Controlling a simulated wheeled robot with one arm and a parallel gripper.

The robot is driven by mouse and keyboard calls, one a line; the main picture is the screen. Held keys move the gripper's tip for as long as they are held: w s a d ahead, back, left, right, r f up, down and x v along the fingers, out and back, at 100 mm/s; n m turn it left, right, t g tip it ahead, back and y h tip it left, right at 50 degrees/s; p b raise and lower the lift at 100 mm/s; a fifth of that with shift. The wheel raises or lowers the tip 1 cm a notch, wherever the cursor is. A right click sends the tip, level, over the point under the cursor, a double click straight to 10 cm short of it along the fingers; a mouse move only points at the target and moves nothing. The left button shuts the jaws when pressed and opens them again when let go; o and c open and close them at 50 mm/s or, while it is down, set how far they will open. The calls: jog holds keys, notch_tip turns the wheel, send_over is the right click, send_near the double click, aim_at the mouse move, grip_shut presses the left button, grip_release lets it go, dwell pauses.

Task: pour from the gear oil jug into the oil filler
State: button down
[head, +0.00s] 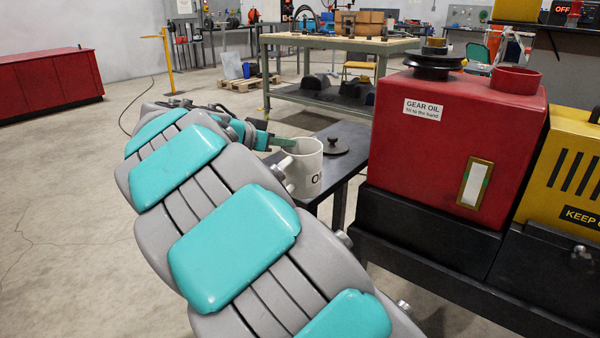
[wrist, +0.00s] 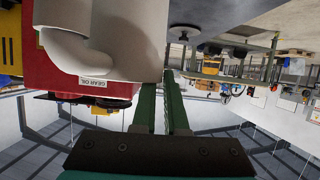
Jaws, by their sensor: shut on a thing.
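The white gear oil jug (head: 307,168) shows dark lettering, partly cut off from view, and looks upright at the small dark side table. My gripper (head: 283,142) is at the jug's upper left, shut on it; the exact grip is hard to see. In the wrist view the jug (wrist: 120,35) fills the upper left beyond my green fingers (wrist: 162,105). The oil filler, a red cup-like neck (head: 517,80), stands on top of the red gear oil tank (head: 410,150), right of the jug. The jug's base is partly hidden, so I cannot tell whether it touches the table.
A round dark lid (head: 335,147) lies on the side table (head: 350,133) behind the jug. A black cap (head: 434,66) stands on the tank left of the filler. The tank has a sight glass (head: 474,184). A yellow housing (head: 575,170) adjoins right. Floor at left is clear.

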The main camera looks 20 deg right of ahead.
jog(key=w+d+f+p, duration=0.1)
jog(key=w+f, duration=0.1)
jog(key=w, duration=0.6)
jog(key=w+d+f+p, duration=0.1)
jog(key=w+f, duration=0.1)
jog(key=w, duration=0.5)
jog(key=shift+w+f+p, duration=0.25)
jog(key=shift+w+p, duration=0.15)
dwell(0.4)
jog(key=c, duration=0.9)
grip_release()
jog(key=shift+p, duration=0.95)
